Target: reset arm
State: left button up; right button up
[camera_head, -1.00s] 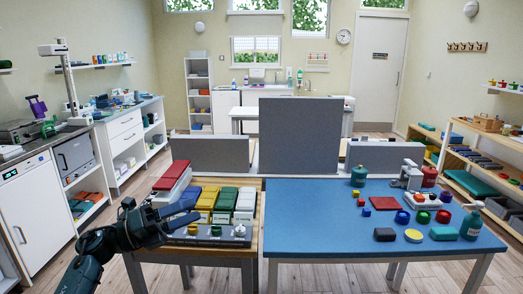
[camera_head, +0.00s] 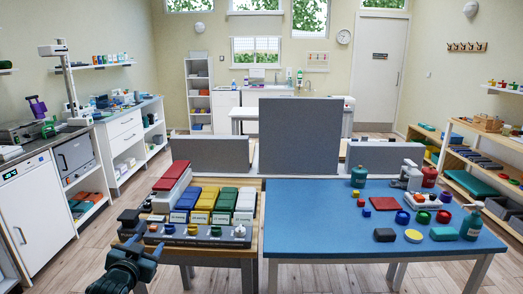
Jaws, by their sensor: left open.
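My left gripper (camera_head: 139,243) is at the lower left of the head view, at the near left corner of the wooden table (camera_head: 218,252). It is open, with nothing seen between its fingers. My dark forearm comes up from the bottom edge behind it. The right gripper is not in view. Beyond the gripper, a row of blue (camera_head: 186,197), yellow (camera_head: 207,198), green (camera_head: 227,199) and white (camera_head: 246,200) bins stands on the table. A grey strip with several small knobs (camera_head: 200,241) lies in front of them.
A red-lidded box (camera_head: 172,177) stands at the table's back left. The blue table (camera_head: 320,225) on the right holds balls, blocks, discs and a pump bottle (camera_head: 472,222). Grey screens (camera_head: 299,137) stand behind both tables. Open floor (camera_head: 75,270) lies at the left.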

pick_arm(q)
jog(key=s+d+f+g+h, duration=0.1)
jog(key=s+d+f+g, duration=0.1)
jog(key=s+d+f, duration=0.45)
jog(key=s+d+f+g+h, duration=0.15)
jog(key=s+d+f, duration=0.25)
jog(key=s+f, duration=0.55)
jog(key=s+d+g, duration=0.1)
jog(key=s+d, duration=0.1)
jog(key=s, duration=0.7)
jog(key=s+d+h, duration=0.1)
jog(key=s+d, duration=0.2)
jog(key=s, duration=0.6)
jog(key=shift+d+f+g, duration=0.35)
jog(key=shift+f, duration=0.05)
jog(key=shift+h, duration=0.25)
